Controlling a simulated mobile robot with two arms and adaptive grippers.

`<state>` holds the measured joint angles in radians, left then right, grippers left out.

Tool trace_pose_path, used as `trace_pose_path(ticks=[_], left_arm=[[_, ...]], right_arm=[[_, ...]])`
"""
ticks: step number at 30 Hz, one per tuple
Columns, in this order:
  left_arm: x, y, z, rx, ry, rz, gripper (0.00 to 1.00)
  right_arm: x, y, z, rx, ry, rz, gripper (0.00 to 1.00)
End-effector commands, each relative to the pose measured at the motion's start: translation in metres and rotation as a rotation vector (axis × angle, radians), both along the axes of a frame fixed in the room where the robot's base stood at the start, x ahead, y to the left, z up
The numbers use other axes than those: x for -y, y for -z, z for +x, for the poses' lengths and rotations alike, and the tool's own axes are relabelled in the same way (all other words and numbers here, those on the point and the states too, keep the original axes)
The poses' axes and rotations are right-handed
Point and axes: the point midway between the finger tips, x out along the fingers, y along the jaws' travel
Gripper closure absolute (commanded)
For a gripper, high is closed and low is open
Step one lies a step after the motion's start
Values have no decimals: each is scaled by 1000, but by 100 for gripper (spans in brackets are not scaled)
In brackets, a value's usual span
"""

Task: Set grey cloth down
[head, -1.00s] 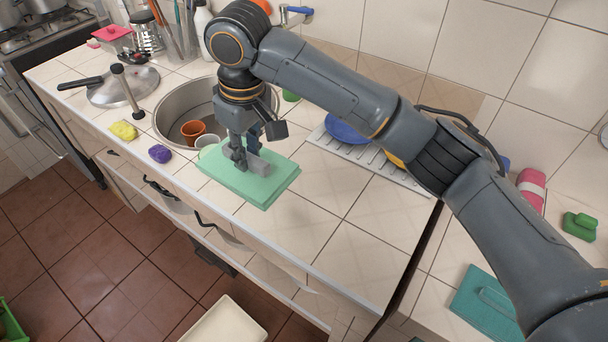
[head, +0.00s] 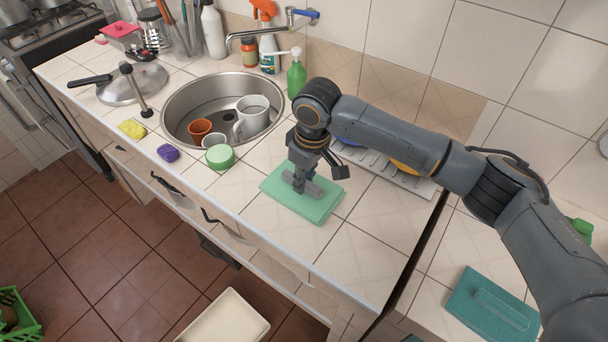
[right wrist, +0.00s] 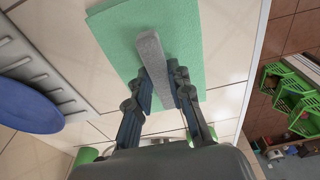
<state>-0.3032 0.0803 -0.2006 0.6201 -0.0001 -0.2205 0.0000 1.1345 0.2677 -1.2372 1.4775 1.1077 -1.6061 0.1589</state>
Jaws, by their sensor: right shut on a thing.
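The task's grey cloth shows as a stiff grey bar (head: 317,189) lying across a flat light-green sheet (head: 297,211). In the right wrist view the grey bar (right wrist: 152,54) runs between my fingers over the green sheet (right wrist: 113,40). My right gripper (head: 299,186) is shut on the grey bar from above. The green sheet lies flat at counter level, right of the sink; I cannot tell whether it touches the tiles or hovers just above. In the right wrist view my right gripper (right wrist: 166,90) has a finger on either side of the bar. My left gripper is out of view.
The sink (head: 181,103) holds an orange cup (head: 200,131) and a white mug (head: 253,115). A green round container (head: 220,156) stands left of the sheet. A dish rack (head: 372,167) with plates stands behind right. Tiles in front right (head: 365,250) are clear.

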Motion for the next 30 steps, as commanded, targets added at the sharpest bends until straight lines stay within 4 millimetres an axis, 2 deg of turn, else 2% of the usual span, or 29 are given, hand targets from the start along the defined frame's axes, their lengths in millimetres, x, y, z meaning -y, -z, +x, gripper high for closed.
trace_pose_path(ticks=[8,9,12,23,26,30], left_arm=[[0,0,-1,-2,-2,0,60],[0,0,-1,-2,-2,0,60],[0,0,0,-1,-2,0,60],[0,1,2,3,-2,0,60],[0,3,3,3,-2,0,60],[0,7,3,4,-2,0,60]], right_arm=[[0,2,0,-1,0,1,100],[0,2,0,0,0,0,74],[0,2,0,0,0,0,57],[0,-2,0,1,0,1,57],[1,-14,0,2,0,2,57],[3,-42,-2,3,-1,3,57]])
